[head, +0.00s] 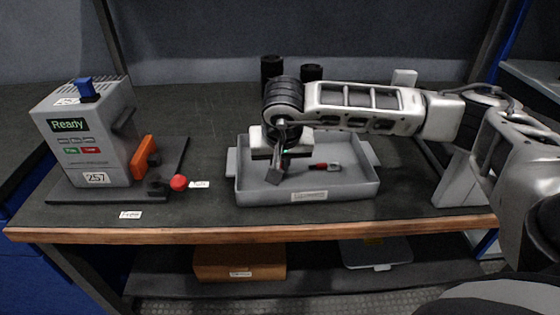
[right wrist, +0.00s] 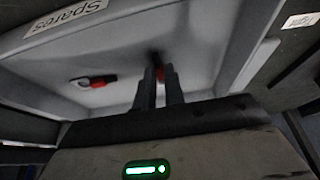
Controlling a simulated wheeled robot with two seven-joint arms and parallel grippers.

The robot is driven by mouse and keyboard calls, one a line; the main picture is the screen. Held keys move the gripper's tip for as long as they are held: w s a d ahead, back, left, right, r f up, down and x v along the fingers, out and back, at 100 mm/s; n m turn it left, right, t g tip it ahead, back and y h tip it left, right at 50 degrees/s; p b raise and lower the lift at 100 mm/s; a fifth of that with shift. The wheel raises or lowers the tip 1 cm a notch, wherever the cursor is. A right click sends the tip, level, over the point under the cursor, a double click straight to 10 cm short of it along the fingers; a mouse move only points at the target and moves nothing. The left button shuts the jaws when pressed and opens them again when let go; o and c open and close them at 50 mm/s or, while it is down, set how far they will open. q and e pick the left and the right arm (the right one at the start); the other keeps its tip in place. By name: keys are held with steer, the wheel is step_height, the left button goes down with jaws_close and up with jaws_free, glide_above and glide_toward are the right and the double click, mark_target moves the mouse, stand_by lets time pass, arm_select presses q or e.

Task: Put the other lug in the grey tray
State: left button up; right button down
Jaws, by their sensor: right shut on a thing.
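The grey tray (head: 350,190) stands at the middle of the bench. A lug (head: 322,167) with a red sleeve and a silvery end lies on its floor, right of my right gripper (head: 278,172). That lug also shows in the right wrist view (right wrist: 93,80), left of my fingers. My right gripper points down inside the tray's outline, its fingers (right wrist: 160,88) shut on another lug (right wrist: 161,73). My left gripper is not in view.
A grey tester (head: 85,140) with a "Ready" screen and a blue part on top stands on a dark base at left. An orange block (head: 143,158) and a red knob (head: 179,182) are beside it. Dark cylinders (head: 271,68) stand behind the tray. The bench's front edge is wooden.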

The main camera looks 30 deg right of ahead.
steer(key=shift+f, duration=0.15)
steer(key=shift+f+b, duration=0.15)
steer(key=shift+b, duration=0.15)
steer(key=c, duration=1.5)
jaws_free()
